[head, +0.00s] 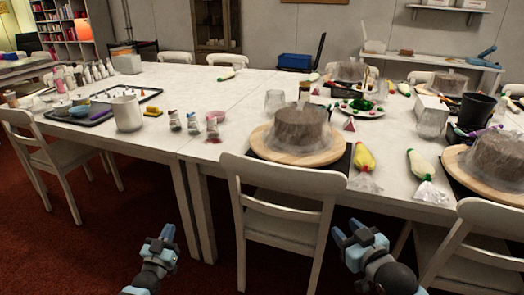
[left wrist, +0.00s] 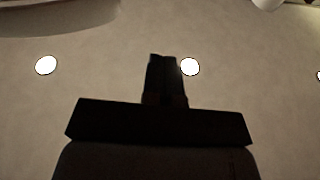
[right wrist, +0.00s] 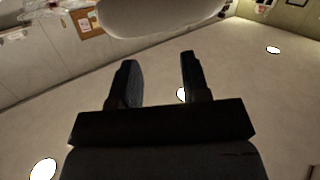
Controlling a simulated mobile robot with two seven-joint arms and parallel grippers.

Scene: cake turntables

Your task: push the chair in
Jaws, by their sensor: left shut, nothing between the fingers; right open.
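A white wooden chair (head: 283,188) stands in the middle of the head view at the near side of the white table (head: 235,115). Its backrest faces me and its seat (head: 285,229) reaches toward the table edge. My left gripper (head: 163,236) is shut and empty, low and to the left of this chair. My right gripper (head: 346,232) is open and empty, just right of the chair's lower part; I cannot tell if it touches. The left wrist view shows the closed fingers (left wrist: 167,75) against the ceiling. The right wrist view shows the spread fingers (right wrist: 158,80).
Another white chair (head: 490,220) stands at the right and one (head: 35,148) at the left. Red carpet (head: 80,255) is clear at the front left.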

